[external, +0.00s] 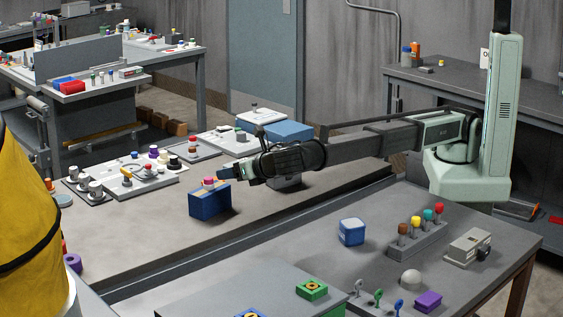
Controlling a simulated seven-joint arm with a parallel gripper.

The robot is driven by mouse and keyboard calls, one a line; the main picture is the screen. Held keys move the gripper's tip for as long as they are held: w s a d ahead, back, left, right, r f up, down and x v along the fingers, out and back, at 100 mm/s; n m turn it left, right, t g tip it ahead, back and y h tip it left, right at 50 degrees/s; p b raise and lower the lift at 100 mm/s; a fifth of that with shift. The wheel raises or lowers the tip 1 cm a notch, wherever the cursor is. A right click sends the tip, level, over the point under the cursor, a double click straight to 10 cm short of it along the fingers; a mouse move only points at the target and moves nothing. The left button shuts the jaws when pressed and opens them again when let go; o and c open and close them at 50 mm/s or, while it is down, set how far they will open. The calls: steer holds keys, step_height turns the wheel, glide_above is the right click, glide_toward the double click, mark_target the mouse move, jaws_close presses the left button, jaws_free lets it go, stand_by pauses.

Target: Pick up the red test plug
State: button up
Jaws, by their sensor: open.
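My gripper (226,172) reaches left over the middle bench, just above and to the right of a blue block (209,203). A small red-pink piece (209,182) shows at the top of this block, close to the fingertips; I cannot tell whether they touch it. The gripper is open. On the right-hand bench, a grey rack (418,240) holds a row of upright plugs with coloured heads. Its rightmost plug is a red-headed plug (439,209), far from my gripper. I cannot tell from this view which red piece is the test plug.
A board with knobs and fittings (140,181) lies left of the blue block. Blue boxes (289,131) stand behind my arm. A blue-white cube (351,232) and a grey device (468,247) sit near the rack. The bench in front of the blue block is clear.

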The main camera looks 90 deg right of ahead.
steer(key=w+d+r+m+g+h, duration=0.1)
steer(key=w+d+m, duration=0.1)
steer(key=w+d, duration=0.6)
steer(key=w+d+r+m+g+h, duration=0.1)
steer(key=w+d, duration=0.3)
steer(key=d, duration=0.7)
step_height(320, 180, up, 5)
steer(key=m+g+h, duration=0.1)
steer(key=m+g, duration=0.4)
glide_above(193, 141)
steer(key=w+d+m+g+y, duration=0.2)
steer(key=d+y, duration=0.2)
steer(key=d, duration=0.9)
steer(key=s+a+f+g+y, duration=0.2)
steer(key=a+f+y, duration=0.2)
steer(key=a+y, duration=0.55)
steer(key=f, duration=0.4)
steer(key=a+f+h, duration=0.1)
steer(key=f, duration=0.4)
steer(key=a+f+h, duration=0.1)
steer(key=f, duration=0.3)
steer(key=shift+w+f, duration=0.2)
steer(key=shift+c, duration=0.2)
steer(key=c, duration=1.1)
